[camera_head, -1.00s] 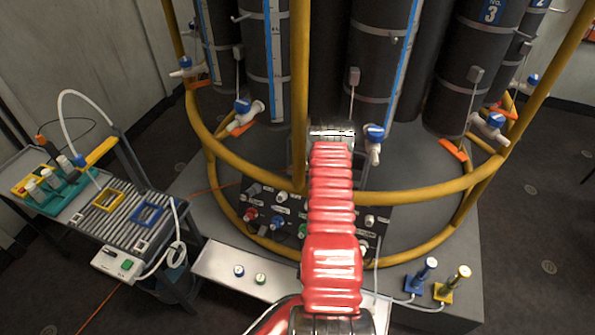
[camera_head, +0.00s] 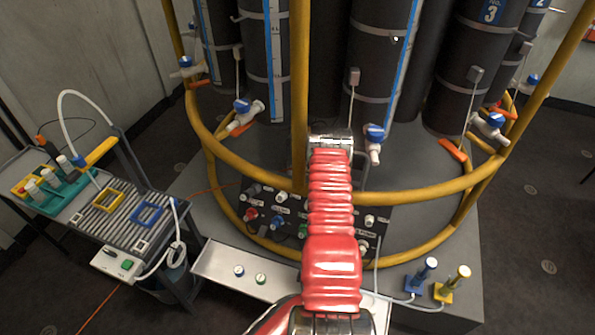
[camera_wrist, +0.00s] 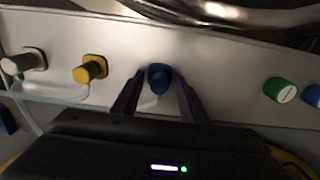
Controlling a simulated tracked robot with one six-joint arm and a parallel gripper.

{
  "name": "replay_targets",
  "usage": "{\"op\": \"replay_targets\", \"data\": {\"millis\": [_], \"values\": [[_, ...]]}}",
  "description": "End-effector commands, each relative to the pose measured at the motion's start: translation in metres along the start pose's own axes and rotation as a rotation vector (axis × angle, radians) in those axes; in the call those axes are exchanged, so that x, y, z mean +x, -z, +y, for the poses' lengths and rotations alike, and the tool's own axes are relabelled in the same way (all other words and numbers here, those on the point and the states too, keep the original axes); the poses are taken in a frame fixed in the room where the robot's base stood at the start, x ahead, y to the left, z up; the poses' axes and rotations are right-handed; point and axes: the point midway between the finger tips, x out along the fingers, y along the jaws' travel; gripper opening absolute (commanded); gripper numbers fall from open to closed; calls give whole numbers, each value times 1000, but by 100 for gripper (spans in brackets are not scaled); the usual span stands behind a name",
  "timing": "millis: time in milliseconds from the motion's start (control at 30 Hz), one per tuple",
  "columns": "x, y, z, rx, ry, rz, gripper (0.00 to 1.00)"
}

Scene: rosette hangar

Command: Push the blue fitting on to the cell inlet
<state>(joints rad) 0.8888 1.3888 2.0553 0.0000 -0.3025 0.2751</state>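The blue fitting (camera_wrist: 159,76) stands in the wrist view on a pale metal tray, with a pale hose near its foot. My gripper (camera_wrist: 160,88) is open there, with one dark finger on each side of the fitting and small gaps showing. I cannot tell whether a finger touches it. In the head view my red-sleeved arm hides the gripper and the fitting. The cell inlet cannot be told apart with certainty; a dark panel (camera_head: 262,212) with several coloured ports stands behind the tray, partly hidden by my arm.
A yellow fitting (camera_wrist: 90,69) and a whitish one (camera_wrist: 24,61) stand left of the blue one; a green button (camera_wrist: 280,89) is to the right. A yellow rail (camera_head: 420,193) curves before dark columns. Blue (camera_head: 421,277) and yellow (camera_head: 453,285) valves stand at lower right; a cart (camera_head: 128,225) stands left.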

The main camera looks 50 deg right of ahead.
Motion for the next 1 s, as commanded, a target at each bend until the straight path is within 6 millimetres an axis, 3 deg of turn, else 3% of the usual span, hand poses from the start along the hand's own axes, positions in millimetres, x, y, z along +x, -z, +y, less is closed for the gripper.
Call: {"op": "replay_targets", "data": {"millis": [600, 1000], "values": [[0, 0, 1, 0, 0, 0, 39], [0, 0, 1, 0, 0, 0, 11]]}}
